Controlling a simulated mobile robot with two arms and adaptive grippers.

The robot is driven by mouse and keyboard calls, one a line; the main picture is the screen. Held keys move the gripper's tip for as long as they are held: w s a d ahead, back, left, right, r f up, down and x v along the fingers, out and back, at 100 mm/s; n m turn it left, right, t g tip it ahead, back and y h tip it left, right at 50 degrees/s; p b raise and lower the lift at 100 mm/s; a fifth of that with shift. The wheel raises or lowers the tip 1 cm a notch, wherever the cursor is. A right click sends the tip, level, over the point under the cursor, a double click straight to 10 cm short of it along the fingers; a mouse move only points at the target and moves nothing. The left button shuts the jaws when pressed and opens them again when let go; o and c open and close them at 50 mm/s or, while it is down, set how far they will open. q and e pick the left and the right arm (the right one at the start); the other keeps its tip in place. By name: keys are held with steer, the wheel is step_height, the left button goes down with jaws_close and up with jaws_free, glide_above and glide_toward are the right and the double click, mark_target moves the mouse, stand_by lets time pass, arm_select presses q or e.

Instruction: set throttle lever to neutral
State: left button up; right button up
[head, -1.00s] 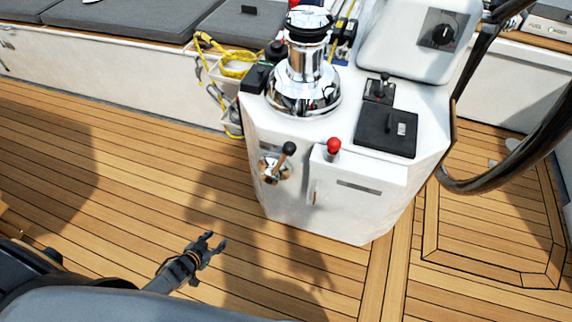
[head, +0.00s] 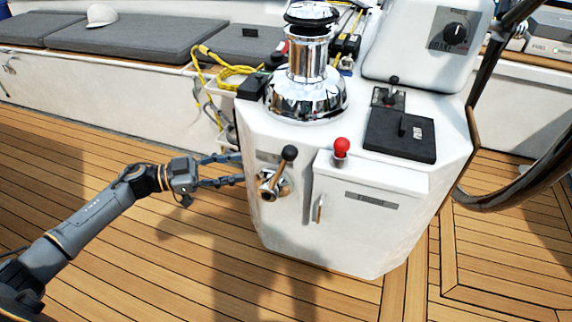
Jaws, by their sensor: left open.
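A lever with a black knob (head: 289,153) and a chrome hub, which looks like the throttle lever, is mounted on the front of the white console (head: 365,235). It tilts up and to the right from its hub. My left gripper (head: 242,168) is open and empty, its two fingers pointing right, just left of the lever in the picture. The fingertips overlap the console's left edge in view; I cannot tell whether they touch it. My right gripper is not in view.
A red-knobbed lever (head: 341,148) stands on a raised box right of the black-knobbed lever. A chrome winch (head: 307,80) stands on the console top, with yellow rope (head: 232,70) behind. A dark wheel rim (head: 530,165) is at right. The deck (head: 180,255) is clear.

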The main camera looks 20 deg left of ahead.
mark_target(286, 159)
arm_select(q)
steer(key=b+x, duration=0.1)
steer(key=x, duration=1.1)
steer(key=shift+w, duration=0.15)
steer(key=shift+w+d, duration=0.25)
steer(key=shift+d, duration=0.15)
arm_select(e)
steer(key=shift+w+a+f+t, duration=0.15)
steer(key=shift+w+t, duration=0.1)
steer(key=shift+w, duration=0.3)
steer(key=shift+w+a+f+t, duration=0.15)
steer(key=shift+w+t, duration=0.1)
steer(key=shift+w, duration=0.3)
arm_select(q)
jaws_close()
